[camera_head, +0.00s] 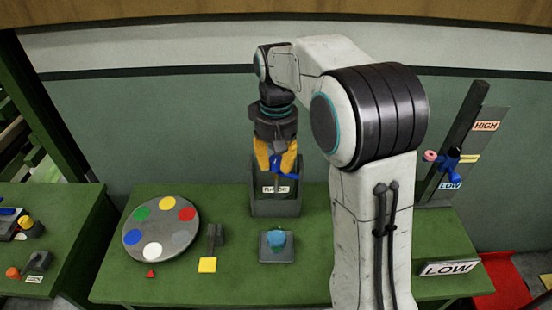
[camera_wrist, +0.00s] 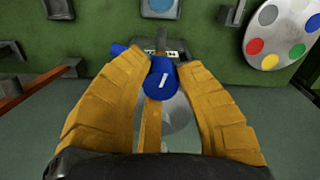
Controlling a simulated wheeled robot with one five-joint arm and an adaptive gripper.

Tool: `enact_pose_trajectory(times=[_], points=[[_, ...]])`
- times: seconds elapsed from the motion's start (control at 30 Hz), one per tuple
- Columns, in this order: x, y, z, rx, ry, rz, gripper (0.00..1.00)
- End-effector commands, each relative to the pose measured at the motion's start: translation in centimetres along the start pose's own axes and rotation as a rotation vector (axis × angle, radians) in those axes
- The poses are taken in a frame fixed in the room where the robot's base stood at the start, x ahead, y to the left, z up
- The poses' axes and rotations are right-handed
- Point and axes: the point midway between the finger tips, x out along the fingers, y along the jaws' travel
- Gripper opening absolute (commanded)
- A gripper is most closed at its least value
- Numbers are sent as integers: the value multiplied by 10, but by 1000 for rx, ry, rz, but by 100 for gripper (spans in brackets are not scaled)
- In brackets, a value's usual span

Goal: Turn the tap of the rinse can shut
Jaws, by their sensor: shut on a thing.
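The rinse can (camera_head: 276,208) is a dark grey box-like container with a small white label, standing at the back of the green table against the wall. My gripper (camera_head: 276,170) with yellow fingers is directly above and in front of it, pointing down. The blue tap handle (camera_head: 287,177) shows at the fingertips. In the wrist view the blue handle (camera_wrist: 163,80) has a white mark and sits between the two yellow fingers, which are shut on it. A blue part sticks out past the left finger. The fingers hide part of the can and the tap body.
A grey disc (camera_head: 160,228) with coloured spots lies left on the table. A small grey stand with a teal piece (camera_head: 277,243) is in front of the can. A slanted post (camera_head: 450,145) with HIGH and LOW labels stands at right. A LOW sign (camera_head: 449,268) is at front right.

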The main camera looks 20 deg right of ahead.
Motion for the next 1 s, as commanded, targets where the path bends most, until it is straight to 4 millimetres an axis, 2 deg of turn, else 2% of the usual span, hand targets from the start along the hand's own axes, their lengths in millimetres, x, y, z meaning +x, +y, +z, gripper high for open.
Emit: enact_pose_trajectory(times=[0.4,1.0], points=[[0,1,0,-224,0,0,0],[0,1,0,-275,2,0,0]])
